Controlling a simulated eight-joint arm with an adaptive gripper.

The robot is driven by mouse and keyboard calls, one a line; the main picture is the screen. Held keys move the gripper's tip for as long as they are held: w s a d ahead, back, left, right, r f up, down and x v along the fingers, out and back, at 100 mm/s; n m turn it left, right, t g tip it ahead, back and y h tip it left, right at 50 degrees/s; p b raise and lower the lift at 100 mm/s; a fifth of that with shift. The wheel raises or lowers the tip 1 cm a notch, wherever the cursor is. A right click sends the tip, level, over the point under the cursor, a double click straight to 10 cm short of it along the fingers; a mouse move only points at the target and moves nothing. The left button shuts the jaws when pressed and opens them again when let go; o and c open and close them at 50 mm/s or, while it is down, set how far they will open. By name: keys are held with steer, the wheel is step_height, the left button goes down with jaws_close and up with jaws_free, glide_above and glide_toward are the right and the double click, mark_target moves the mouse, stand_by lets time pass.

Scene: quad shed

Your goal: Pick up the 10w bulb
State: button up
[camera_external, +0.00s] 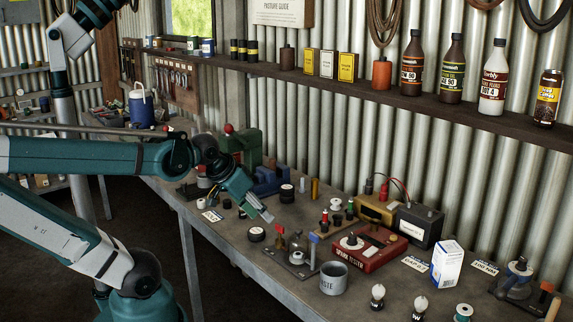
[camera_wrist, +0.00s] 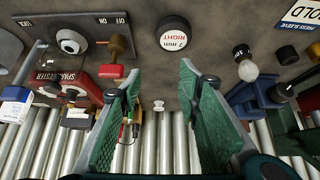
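The right one shows part of a "W" marking; neither wattage is legible. Another bulb (camera_wrist: 247,70) with a dark, marked base is at the upper right of the wrist view; its marking is unclear. I cannot tell which is the 10w bulb. My gripper (camera_external: 264,214) is over the middle of the bench, away from the two front bulbs. In the wrist view its green fingers (camera_wrist: 160,85) are apart with nothing held.
A round "2 mm RIGHT" piece (camera_wrist: 175,38) lies ahead of my fingers. The red spark tester (camera_external: 372,254), a waste cup (camera_external: 333,278), a switch plate (camera_external: 291,262) and a white box (camera_external: 446,264) crowd the bench (camera_external: 225,250). The corrugated wall and bottle shelf (camera_external: 420,105) stand behind.

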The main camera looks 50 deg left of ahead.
steer(key=shift+o, duration=0.6)
stand_by(0.3)
steer(key=shift+w+a+r+m+g+p, duration=0.2)
steer(key=shift+w+a+r+m+p, duration=0.1)
steer(key=shift+a+p, duration=0.25)
steer(key=shift+w+a+r+m+g+p, duration=0.2)
steer(key=shift+a+m+p, duration=0.1)
steer(key=shift+p, duration=0.3)
steer(key=shift+w+a+r+m+g+p, duration=0.25)
steer(key=shift+a+m+p, duration=0.2)
steer(key=shift+p, duration=0.2)
steer(key=shift+w+a+r+m+g+p, duration=0.1)
steer(key=shift+w+a+m+g+p, duration=0.2)
steer(key=shift+a+p, duration=0.3)
steer(key=a+m+g+h+p, duration=0.1)
steer(key=a+m+p, duration=0.2)
steer(key=a+p, duration=0.1)
steer(key=w+a+r+m+g+h+p, duration=0.1)
steer(key=a+m+p, duration=0.3)
steer(key=a+p, duration=0.1)
steer(key=a+m+g+h+p, duration=0.1)
steer(key=a+m+g+p, duration=0.1)
steer(key=a+m+p, duration=0.2)
steer(key=shift+w+a+r+h+p, duration=0.15)
steer(key=shift+w+r+h+p, duration=0.1)
steer(key=shift+h+p, duration=0.25)
steer(key=shift+s+a+f+m+p, duration=0.15)
steer(key=shift+s+a+m+p, duration=0.2)
steer(key=shift+a+m+p, duration=0.45)
